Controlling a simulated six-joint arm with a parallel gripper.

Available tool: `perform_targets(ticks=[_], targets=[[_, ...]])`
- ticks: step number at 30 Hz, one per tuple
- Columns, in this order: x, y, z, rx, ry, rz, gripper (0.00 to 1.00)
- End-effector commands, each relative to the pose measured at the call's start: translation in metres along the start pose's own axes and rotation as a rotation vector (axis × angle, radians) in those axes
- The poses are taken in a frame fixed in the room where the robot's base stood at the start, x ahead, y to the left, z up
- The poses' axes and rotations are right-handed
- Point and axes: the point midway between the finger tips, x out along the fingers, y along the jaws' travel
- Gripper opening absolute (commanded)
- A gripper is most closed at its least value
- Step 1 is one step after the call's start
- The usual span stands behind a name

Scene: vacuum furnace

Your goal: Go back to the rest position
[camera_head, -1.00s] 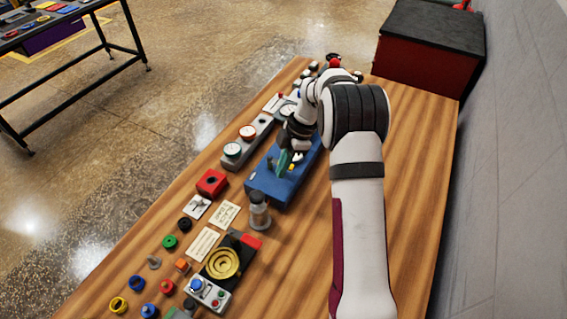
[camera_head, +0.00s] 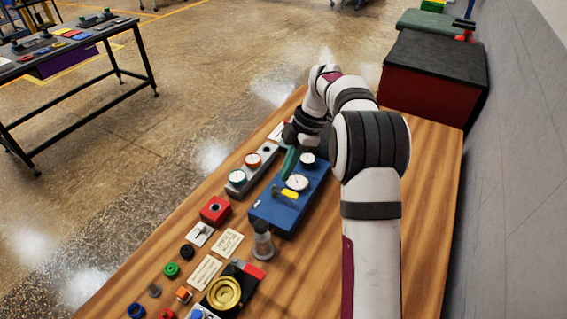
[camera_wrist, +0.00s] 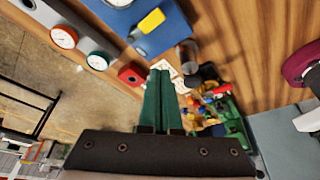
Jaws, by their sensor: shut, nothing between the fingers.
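My gripper (camera_head: 290,161) hangs above the left edge of the blue panel (camera_head: 273,215), with its green fingers pointing down. In the wrist view the two green fingers (camera_wrist: 159,98) lie side by side, shut, with nothing between them. The blue panel bears a white dial (camera_head: 297,182), a second dial (camera_head: 308,159) and a yellow part (camera_head: 290,194). It also shows in the wrist view (camera_wrist: 170,30). My gripper appears to be apart from the panel. My arm hides the right part of the bench and some of the far end.
A grey gauge strip (camera_head: 249,173) lies left of the panel. A red box (camera_head: 215,209), a glass jar (camera_head: 263,246), a brass dish (camera_head: 224,292) and several small coloured parts stand nearer on the wooden bench (camera_head: 430,230). A dark red cabinet (camera_head: 425,90) stands beyond it, a grey wall at right.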

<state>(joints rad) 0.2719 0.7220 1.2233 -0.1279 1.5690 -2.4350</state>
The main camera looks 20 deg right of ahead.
Motion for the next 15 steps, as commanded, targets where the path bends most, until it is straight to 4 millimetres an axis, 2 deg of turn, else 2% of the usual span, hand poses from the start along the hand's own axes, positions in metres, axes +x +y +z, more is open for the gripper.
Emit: perform_targets(ticks=[5,8,11,12,14,15], targets=[[-0.003,-0.003,-0.004,0.024,-0.002,0.0,0.0],[-0.022,-0.031,-0.029,0.229,-0.022,-0.001,0.0],[-0.045,-0.096,-0.07,0.647,-0.063,0.011,0.0],[-0.05,-0.129,-0.085,0.838,-0.08,0.022,0.0],[-0.051,-0.178,-0.101,1.12,-0.101,0.046,0.0],[-0.047,-0.21,-0.107,1.296,-0.112,0.065,0.0]])
